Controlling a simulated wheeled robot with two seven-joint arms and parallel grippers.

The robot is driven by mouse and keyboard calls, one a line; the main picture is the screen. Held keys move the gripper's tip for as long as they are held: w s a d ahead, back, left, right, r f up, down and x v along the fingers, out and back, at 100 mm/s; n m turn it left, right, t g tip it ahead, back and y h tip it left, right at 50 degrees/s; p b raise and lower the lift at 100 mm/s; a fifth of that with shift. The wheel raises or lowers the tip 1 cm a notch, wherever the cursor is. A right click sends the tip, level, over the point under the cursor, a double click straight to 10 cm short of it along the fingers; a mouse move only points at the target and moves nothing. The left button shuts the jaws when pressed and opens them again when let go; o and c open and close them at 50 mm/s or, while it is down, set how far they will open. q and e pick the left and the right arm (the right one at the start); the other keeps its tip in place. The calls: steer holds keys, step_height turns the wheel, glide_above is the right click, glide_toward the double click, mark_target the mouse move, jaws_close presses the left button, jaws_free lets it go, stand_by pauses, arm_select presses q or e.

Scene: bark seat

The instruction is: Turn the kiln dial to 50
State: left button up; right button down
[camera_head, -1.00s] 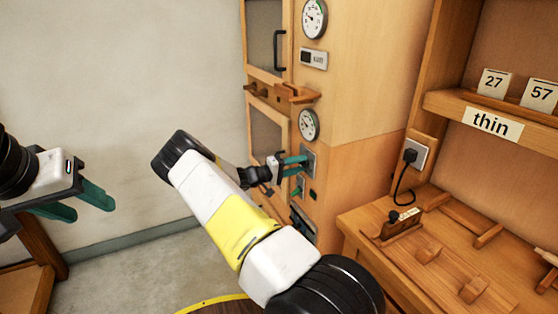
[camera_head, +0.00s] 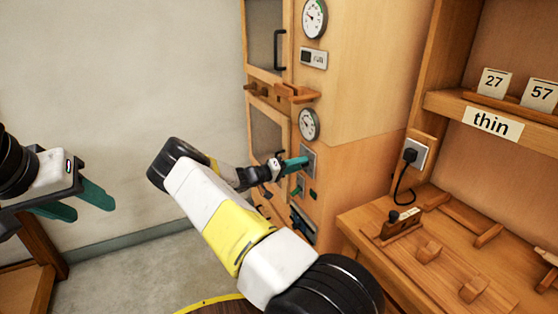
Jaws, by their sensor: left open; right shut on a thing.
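The kiln (camera_head: 350,95) is a tall wooden cabinet with two dark-windowed doors on its left face. A small metal control plate (camera_head: 309,161) is on its front, below the lower round gauge (camera_head: 309,124). My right gripper (camera_head: 304,161) reaches this plate with its green fingers shut at the kiln dial. The dial itself is hidden by the fingers, so its setting cannot be read. My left gripper (camera_head: 88,203) is open and empty at the left, far from the kiln.
An upper gauge (camera_head: 314,18) and a small display (camera_head: 313,58) are above. A black plug (camera_head: 410,155) is in a wall socket.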

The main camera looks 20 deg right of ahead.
steer(key=shift+a+f, duration=0.1)
steer(key=c, duration=0.9)
jaws_free()
steer(key=a, duration=0.7)
steer(key=shift+s+a, duration=0.3)
steer(key=shift+a, duration=0.05)
